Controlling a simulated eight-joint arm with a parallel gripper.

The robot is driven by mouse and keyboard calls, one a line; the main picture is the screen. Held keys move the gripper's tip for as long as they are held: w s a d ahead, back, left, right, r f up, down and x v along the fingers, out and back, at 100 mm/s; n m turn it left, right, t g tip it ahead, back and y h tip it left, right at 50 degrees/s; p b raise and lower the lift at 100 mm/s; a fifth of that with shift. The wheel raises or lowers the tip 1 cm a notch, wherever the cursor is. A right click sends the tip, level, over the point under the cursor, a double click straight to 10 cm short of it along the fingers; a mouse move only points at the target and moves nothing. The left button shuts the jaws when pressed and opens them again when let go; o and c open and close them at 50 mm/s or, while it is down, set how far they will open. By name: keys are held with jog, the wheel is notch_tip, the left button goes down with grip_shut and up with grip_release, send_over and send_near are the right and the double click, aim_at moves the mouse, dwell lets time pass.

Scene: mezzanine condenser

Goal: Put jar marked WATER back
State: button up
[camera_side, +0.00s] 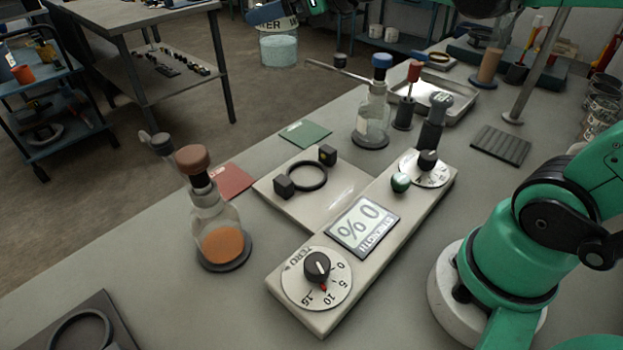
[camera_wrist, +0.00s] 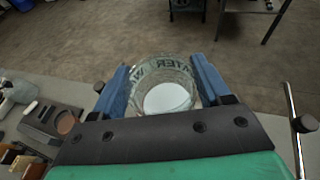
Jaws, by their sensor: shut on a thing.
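The glass jar marked WATER (camera_side: 279,48) is high at the top of the side view, with pale liquid in its lower part. Only part of a blue finger shows in the side view. A dark pad with a ring (camera_side: 113,347) lies empty at the bench's lower left, cut off by the frame.
A flask with orange contents (camera_side: 222,244) and a blue-stoppered flask (camera_side: 371,122) flank the white console (camera_side: 330,310). The console plate bears an empty black ring (camera_side: 307,176) between two blocks. A metal rod (camera_side: 338,71) reaches out near the far flask.

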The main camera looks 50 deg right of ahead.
jog(key=shift+r+h, duration=0.15)
jog(key=shift+h, duration=0.15)
jog(key=shift+r, duration=0.1)
jog(key=shift+r, duration=2.45)
jog(key=s+a+f+n+g+y, duration=0.1)
jog(key=s+a+n+g+y, duration=0.2)
jog(key=a, duration=0.4)
jog(key=s+a+f+n+g+y, duration=0.1)
jog(key=a+n+g+y, duration=0.35)
jog(key=a+n, duration=0.2)
jog(key=s+a+r+n+g+h, duration=0.2)
jog(key=s+a+n+g, duration=0.8)
jog(key=s+n+g, duration=0.5)
jog(key=shift+m+g, duration=0.25)
jog(key=shift+m, duration=0.4)
jog(key=f, duration=1.7)
jog(key=w+f, duration=0.1)
jog(key=f, duration=0.8)
jog(key=shift+f, duration=0.2)
jog(key=shift+f, duration=0.55)
jog(key=o, duration=1.4)
